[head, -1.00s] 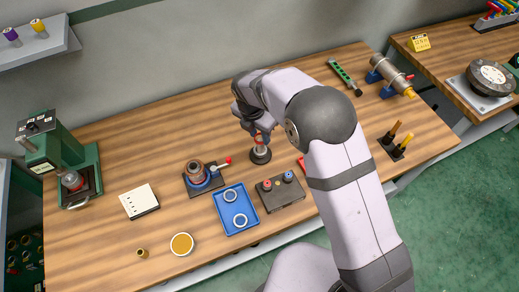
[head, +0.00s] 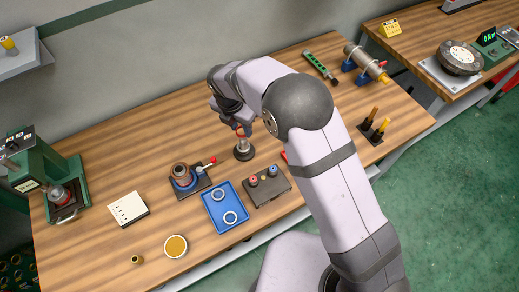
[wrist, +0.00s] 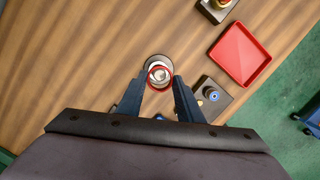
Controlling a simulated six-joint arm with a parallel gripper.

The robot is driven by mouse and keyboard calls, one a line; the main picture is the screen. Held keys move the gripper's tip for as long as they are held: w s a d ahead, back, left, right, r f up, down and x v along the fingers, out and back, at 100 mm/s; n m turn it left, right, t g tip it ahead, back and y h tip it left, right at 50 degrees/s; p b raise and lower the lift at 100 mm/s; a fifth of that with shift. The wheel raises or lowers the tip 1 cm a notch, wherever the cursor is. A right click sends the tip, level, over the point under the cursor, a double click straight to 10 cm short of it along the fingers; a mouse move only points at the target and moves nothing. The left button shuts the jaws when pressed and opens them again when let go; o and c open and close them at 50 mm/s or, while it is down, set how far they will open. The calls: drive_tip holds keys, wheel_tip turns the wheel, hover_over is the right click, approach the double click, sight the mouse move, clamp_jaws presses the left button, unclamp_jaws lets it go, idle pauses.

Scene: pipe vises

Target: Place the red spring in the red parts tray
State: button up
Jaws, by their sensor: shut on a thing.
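The red spring (wrist: 151,71) shows as a red ring between my fingertips in the wrist view; in the head view it is a small red band (head: 240,132) under my gripper. My gripper (wrist: 159,80) is shut on it, pointing down. Directly below is a dark round stand with a metal post (head: 244,152). I cannot tell whether the spring is still around the post or just above it. The red parts tray (wrist: 240,53) lies empty at upper right in the wrist view. In the head view only a red sliver (head: 284,156) shows beside my arm.
A dark block with coloured knobs (head: 267,186) and a blue tray with two rings (head: 239,218) stand near the stand. A small vise with a red-tipped handle (head: 188,180) is left of it. Bare wood lies behind the stand.

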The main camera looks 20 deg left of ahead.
drive_tip(key=shift+w+d+f, duration=0.3)
drive_tip(key=shift+d, duration=0.05)
drive_tip(key=w+d+m+b, duration=0.4)
drive_tip(key=w+d+b, duration=0.5)
drive_tip(key=d, duration=0.6)
drive_tip(key=s+d+m+g, duration=0.1)
drive_tip(key=s+d+m, duration=0.2)
drive_tip(key=m, duration=0.4)
drive_tip(key=s+d+f+m+g+h, duration=0.1)
drive_tip(key=s+d+m+g, duration=0.1)
drive_tip(key=m, duration=0.5)
drive_tip(key=s+d, duration=0.1)
drive_tip(key=s, duration=0.1)
drive_tip(key=shift+s+f+h, duration=0.15)
drive_tip(key=shift+s+h, duration=0.15)
drive_tip(key=shift+s, duration=0.1)
drive_tip(key=shift+f+p, duration=1.45)
drive_tip(key=shift+f, duration=3.55)
drive_tip(key=shift+f, duration=0.15)
